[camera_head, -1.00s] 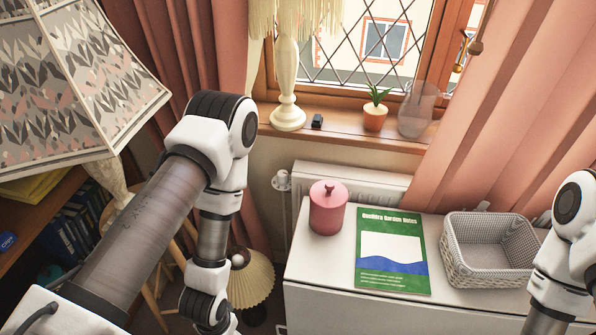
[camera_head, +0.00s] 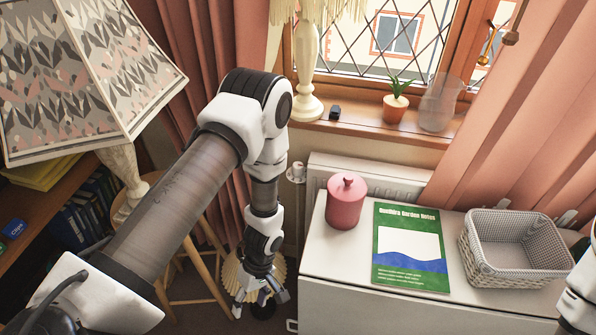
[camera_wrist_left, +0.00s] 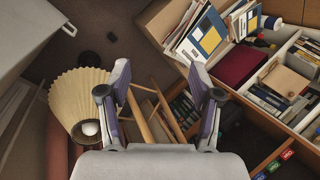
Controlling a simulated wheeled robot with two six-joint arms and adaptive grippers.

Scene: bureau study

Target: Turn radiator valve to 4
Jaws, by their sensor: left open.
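The radiator valve (camera_head: 297,171) is a small white knob on a pipe at the left end of the white radiator (camera_head: 365,176), below the window sill. Its number markings are too small to read. My left gripper (camera_head: 262,297) hangs low in the head view, below the valve and apart from it. In the left wrist view, the left gripper (camera_wrist_left: 161,74) is open and empty, pointing down toward the floor. The valve cannot be made out in that view. Only part of my right arm shows at the right edge; its gripper is out of view.
A white cabinet stands before the radiator with a pink jar (camera_head: 345,206), a green booklet (camera_head: 411,247) and a basket (camera_head: 474,265). A pleated lampshade (camera_wrist_left: 76,96) and a wooden stool (camera_head: 193,262) stand low near my left gripper. A patterned lampshade (camera_head: 75,80) is at left.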

